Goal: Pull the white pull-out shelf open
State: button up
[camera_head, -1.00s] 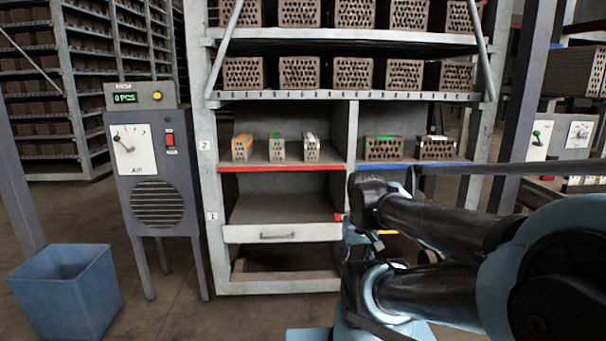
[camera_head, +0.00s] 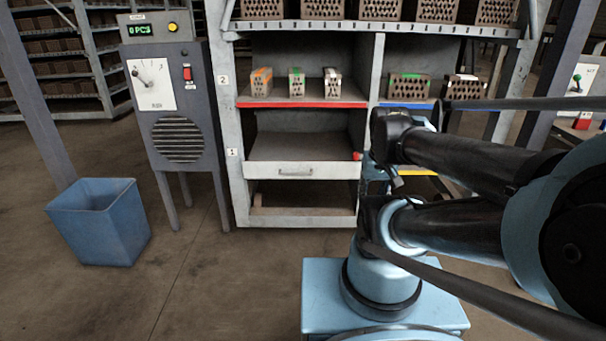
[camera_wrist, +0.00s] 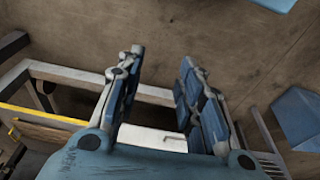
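The white pull-out shelf (camera_head: 335,170) is a flat board with a white front and a small bar handle (camera_head: 295,172), in the lower left bay of the rack, level with label 1. Its front looks about flush with the rack.
Bricks with coloured marks stand on the red-edged shelf (camera_head: 300,104) above. A grey control box (camera_head: 172,110) reading 0 PCS and a blue bin (camera_head: 100,222) stand left. A red knob (camera_head: 357,156) sits right of the white shelf.

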jog(key=w+a+r+n, duration=0.3)
jog(key=w+r+n, duration=0.35)
jog(key=w, duration=0.65)
jog(key=n, duration=1.1)
send_over(297, 174)
jog(key=s, duration=0.3)
notch_tip(297, 174, down, 12)
jog(key=w+f, duration=0.1)
jog(key=f, duration=0.4)
jog(key=w+f, duration=0.1)
jog(key=f, duration=0.5)
jog(key=w+f, duration=0.1)
jog(key=f, duration=0.5)
grip_shut()
